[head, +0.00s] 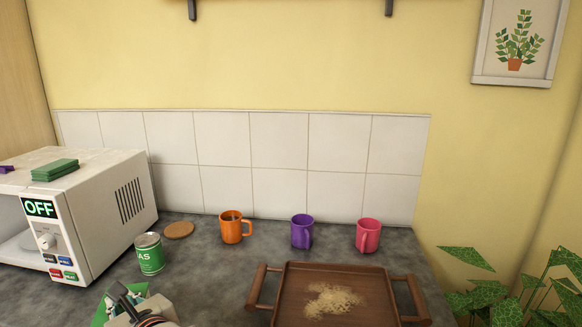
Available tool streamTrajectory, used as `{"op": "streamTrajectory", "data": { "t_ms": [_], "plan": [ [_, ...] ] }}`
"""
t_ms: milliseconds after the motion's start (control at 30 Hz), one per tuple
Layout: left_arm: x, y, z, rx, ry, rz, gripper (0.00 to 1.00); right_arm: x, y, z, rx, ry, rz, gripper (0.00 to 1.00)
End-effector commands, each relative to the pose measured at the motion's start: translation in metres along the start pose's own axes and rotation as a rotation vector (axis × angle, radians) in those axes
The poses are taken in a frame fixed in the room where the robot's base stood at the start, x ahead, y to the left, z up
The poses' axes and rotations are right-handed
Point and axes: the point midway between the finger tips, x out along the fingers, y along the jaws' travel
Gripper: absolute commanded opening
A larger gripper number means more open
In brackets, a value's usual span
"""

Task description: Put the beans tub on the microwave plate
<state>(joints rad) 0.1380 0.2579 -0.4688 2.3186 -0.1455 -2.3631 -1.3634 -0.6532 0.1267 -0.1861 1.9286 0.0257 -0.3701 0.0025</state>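The white microwave (105,220) stands at the left with its display reading OFF. Its cavity is partly visible at the left picture edge, and I cannot make out the plate inside. I see nothing that I can clearly identify as the beans tub. A grey and black gripper (128,300), probably my left, shows at the bottom edge, left of centre. It overlaps a green and white object (103,313), mostly hidden and cut off by the frame. I cannot tell whether the gripper holds it. My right gripper is not in view.
A green tin (150,254) with "AS" showing stands beside the microwave, near a cork coaster (179,230). Orange (232,229), purple (301,232) and pink (368,236) mugs stand along the wall. A wooden tray (376,300) holds crumbs. A green sponge (56,170) lies on the microwave.

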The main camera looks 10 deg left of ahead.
Motion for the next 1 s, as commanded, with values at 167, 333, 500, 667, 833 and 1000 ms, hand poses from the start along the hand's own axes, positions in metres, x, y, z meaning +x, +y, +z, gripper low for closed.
{"op": "streamTrajectory", "data": {
  "t_ms": [167,333,500,667,833,1000],
  "plan": [
    [-0.036,-0.032,-0.027,0.008,0.004,-0.030,0.00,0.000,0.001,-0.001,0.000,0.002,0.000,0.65],
    [-0.079,-0.064,-0.045,0.016,0.003,-0.058,0.00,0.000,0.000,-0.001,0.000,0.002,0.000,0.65],
    [-0.107,-0.083,-0.051,0.021,0.000,-0.074,0.00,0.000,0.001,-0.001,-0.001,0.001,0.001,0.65],
    [-0.115,-0.088,-0.052,0.025,-0.003,-0.079,0.00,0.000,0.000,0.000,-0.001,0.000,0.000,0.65],
    [-0.115,-0.088,-0.052,0.026,-0.005,-0.079,0.00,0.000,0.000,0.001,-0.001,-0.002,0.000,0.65],
    [-0.110,-0.086,-0.055,0.040,0.004,-0.125,0.00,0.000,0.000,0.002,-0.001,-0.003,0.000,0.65]
  ]
}}
